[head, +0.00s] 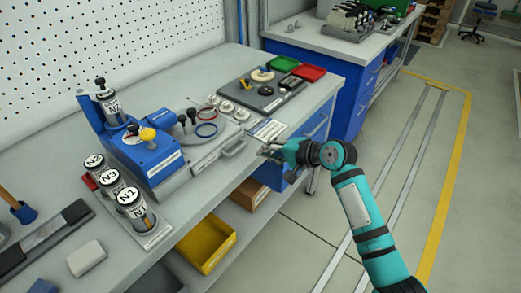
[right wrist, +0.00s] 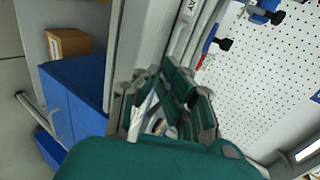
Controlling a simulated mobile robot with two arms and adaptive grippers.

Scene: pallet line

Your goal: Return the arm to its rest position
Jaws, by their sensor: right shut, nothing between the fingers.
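My right arm (head: 360,205), teal with dark bands, comes in from the lower right of the head view. Its right gripper (head: 268,152) is at the front edge of the workbench (head: 215,190), pointing left, beside a labelled card (head: 266,130). The gripper is shut and empty. In the right wrist view the right gripper (right wrist: 163,88) shows at the middle, with the bench edge beyond it. My left gripper is not in view.
A blue device (head: 150,160) and labelled canisters N1 (head: 137,210), N2 and N3 stand on the bench. A dark tray (head: 262,92) with parts lies further back. A yellow bin (head: 207,243) is underneath. The floor right of my arm is clear.

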